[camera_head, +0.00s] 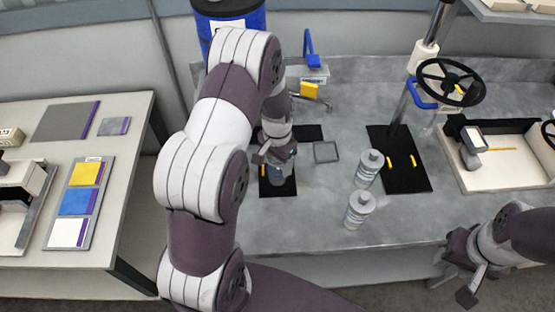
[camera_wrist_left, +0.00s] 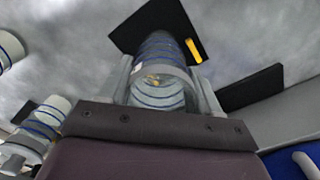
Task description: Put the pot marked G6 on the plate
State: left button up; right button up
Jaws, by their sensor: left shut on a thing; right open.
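My left gripper (camera_head: 278,158) is shut on a pot with blue bands (camera_wrist_left: 160,72), which is largely hidden in the head view. The pot is over or on a black mat (camera_head: 277,188) with a yellow strip; I cannot tell if they touch. Two similar pale pots stand on the grey bench, one farther back (camera_head: 369,169) and one nearer (camera_head: 359,211). No G6 mark is legible. A thin grey square (camera_head: 325,152) lies right of my left gripper; I cannot tell whether it is the plate. My right gripper (camera_head: 455,284) is open and empty at the bench's front right.
A larger black mat (camera_head: 400,178) with yellow strips lies right of the pots. A black handwheel (camera_head: 452,82) and a pale tray (camera_head: 500,165) are at the right. A blue drum (camera_head: 230,20) stands behind. A side table (camera_head: 130,165) with coloured panels is at left.

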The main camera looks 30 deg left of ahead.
pick_arm(q)
jog(key=shift+f, duration=0.15)
jog(key=o, duration=1.4)
jog(key=shift+s, duration=0.1)
jog(key=shift+o, duration=0.2)
